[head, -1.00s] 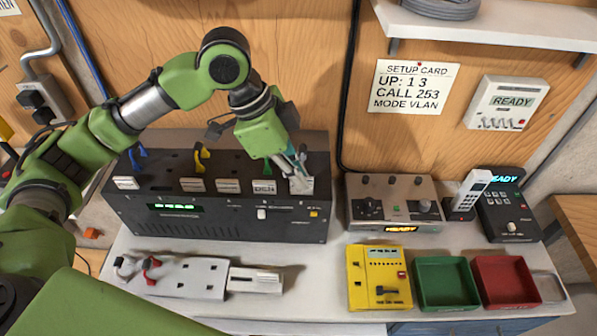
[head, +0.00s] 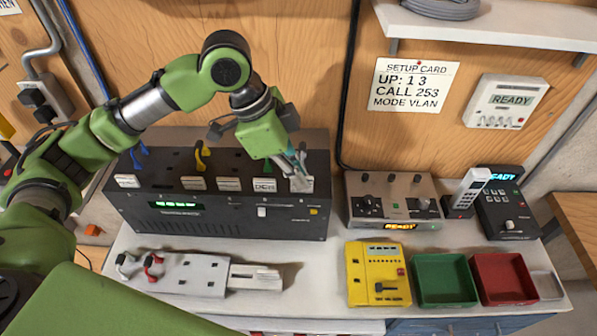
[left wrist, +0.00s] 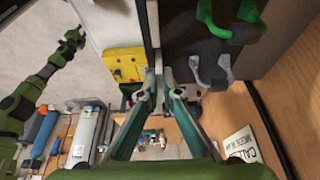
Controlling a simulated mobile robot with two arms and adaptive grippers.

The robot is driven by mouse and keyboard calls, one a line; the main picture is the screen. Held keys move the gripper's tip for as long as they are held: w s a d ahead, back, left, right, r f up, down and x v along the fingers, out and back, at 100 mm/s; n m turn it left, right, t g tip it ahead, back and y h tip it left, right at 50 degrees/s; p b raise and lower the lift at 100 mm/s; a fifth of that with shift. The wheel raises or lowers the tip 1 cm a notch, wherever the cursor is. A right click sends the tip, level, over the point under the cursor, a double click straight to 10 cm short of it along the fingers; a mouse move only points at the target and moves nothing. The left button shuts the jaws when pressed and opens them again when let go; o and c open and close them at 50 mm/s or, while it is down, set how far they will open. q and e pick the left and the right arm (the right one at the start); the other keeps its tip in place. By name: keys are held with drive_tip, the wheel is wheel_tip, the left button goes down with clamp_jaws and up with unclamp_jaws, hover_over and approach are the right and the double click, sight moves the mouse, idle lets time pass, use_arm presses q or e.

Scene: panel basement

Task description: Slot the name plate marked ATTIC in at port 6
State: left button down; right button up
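The black port panel (head: 210,218) stands on the bench against the wall, with a row of pale name plates along its top front edge. My left gripper (head: 301,170) is at the panel's right end, pointing down. It is shut on a pale name plate (head: 302,185) at the rightmost port; its lettering is unreadable and partly hidden by the fingers. In the left wrist view the fingers (left wrist: 160,88) close on a thin, edge-on plate. Whether the plate is seated cannot be told. A plate reading DEN (head: 264,185) sits just left. My right arm's dark end (left wrist: 72,40) shows small in the wrist view.
Blue (head: 137,160), yellow (head: 202,156) and green plugs stand on the panel's top. A grey console (head: 392,205) is close on the right. A yellow box (head: 377,275), green tray (head: 444,304) and red tray (head: 506,302) stand in front. A pale rack (head: 190,275) lies at front left.

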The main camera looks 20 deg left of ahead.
use_arm(q)
drive_tip(key=shift+f, duration=0.2)
idle(0.5)
drive_tip(key=shift+f+p, duration=0.2)
drive_tip(key=shift+p, duration=0.35)
idle(0.5)
drive_tip(key=c, duration=2.2)
unclamp_jaws()
drive_tip(key=o, duration=0.4)
drive_tip(key=shift+r, duration=0.15)
